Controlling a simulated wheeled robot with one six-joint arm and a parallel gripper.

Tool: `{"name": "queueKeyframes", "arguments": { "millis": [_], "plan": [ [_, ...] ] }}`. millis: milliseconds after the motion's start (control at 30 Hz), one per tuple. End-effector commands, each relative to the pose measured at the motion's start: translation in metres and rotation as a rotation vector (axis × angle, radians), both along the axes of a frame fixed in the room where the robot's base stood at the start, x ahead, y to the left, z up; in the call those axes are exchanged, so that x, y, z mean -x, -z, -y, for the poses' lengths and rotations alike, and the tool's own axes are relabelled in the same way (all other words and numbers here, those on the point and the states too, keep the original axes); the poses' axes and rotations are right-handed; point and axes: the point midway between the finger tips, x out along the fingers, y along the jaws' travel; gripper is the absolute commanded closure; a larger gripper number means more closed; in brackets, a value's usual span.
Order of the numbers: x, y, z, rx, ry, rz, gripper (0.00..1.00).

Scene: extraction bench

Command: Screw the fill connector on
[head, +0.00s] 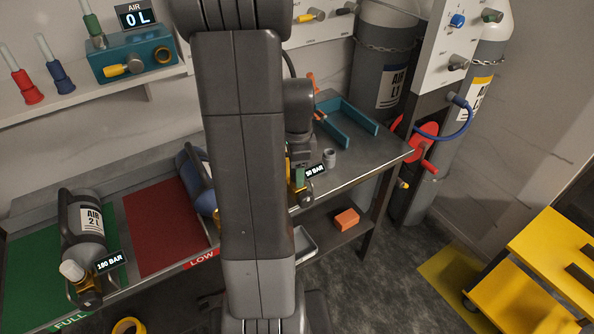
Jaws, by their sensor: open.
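My gripper (301,167) points down over the bench beside a brass-coloured fitting (293,192), partly behind my arm. It is open; its fingertips are small and partly hidden, so I cannot tell whether they touch the fitting. A "50 BAR" readout (316,170) shows right beside it. I cannot make out the fill connector for certain. A blue hose (467,128) curves from the white panel (443,62) towards the red handwheel (425,145).
A grey "AIR 2 L" cylinder (88,233) reading 180 BAR lies on the green mat (32,255). The red "LOW" mat (160,225) is mostly bare. A small grey cap-like piece (329,158) and a teal tray (347,127) occupy the bench's right. A yellow cart (550,250) stands right.

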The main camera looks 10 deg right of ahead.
Motion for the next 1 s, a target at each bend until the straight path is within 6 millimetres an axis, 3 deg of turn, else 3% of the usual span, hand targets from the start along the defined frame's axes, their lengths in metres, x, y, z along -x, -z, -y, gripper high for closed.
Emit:
{"name": "queueKeyframes", "arguments": {
  "millis": [1000],
  "plan": [
    [0.0000,-0.0001,0.0000,0.000,-1.131,0.000,0.44]
  ]
}}
